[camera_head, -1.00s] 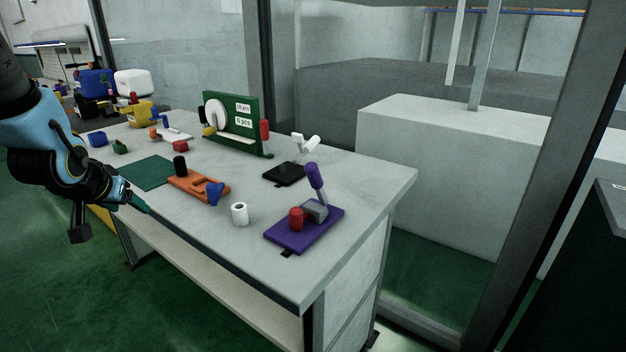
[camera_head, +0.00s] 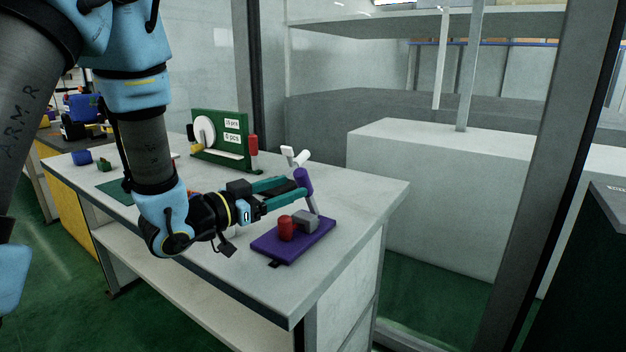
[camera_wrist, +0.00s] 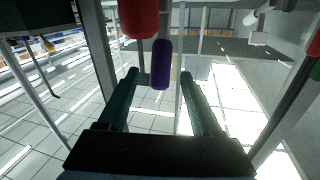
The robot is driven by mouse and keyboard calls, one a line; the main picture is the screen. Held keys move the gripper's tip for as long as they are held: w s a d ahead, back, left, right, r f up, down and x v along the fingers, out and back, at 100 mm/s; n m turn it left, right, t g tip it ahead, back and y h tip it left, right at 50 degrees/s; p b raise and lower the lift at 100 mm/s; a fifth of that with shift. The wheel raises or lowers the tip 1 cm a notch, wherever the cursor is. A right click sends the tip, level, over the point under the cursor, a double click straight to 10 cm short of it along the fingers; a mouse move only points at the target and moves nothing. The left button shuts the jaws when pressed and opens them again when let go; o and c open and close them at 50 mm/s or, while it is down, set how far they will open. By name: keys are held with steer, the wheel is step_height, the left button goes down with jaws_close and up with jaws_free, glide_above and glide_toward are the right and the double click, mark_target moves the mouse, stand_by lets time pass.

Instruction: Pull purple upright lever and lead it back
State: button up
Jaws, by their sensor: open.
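The purple upright lever (camera_head: 304,182) stands tilted on a grey hinge block (camera_head: 306,220), which sits on a purple base plate (camera_head: 272,243) near the table's right end. My gripper (camera_head: 298,189) is open, with its teal fingers reaching to the lever's purple grip. In the wrist view the purple grip (camera_wrist: 161,64) appears between the two open fingertips, with clear gaps on both sides. I cannot tell how deep it sits between them, and no contact shows. A red knob (camera_head: 286,228) stands on the same base, below my fingers.
A white-handled lever (camera_head: 294,157) stands just behind my fingers. A green board (camera_head: 222,133) with a white disc and a red handle (camera_head: 253,145) stands farther back. The tabletop right of the purple base is clear.

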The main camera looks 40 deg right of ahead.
steer(key=d+p, duration=0.1)
steer(key=d, duration=0.7)
steer(key=shift+w, duration=0.15)
jaws_close()
stand_by(1.1)
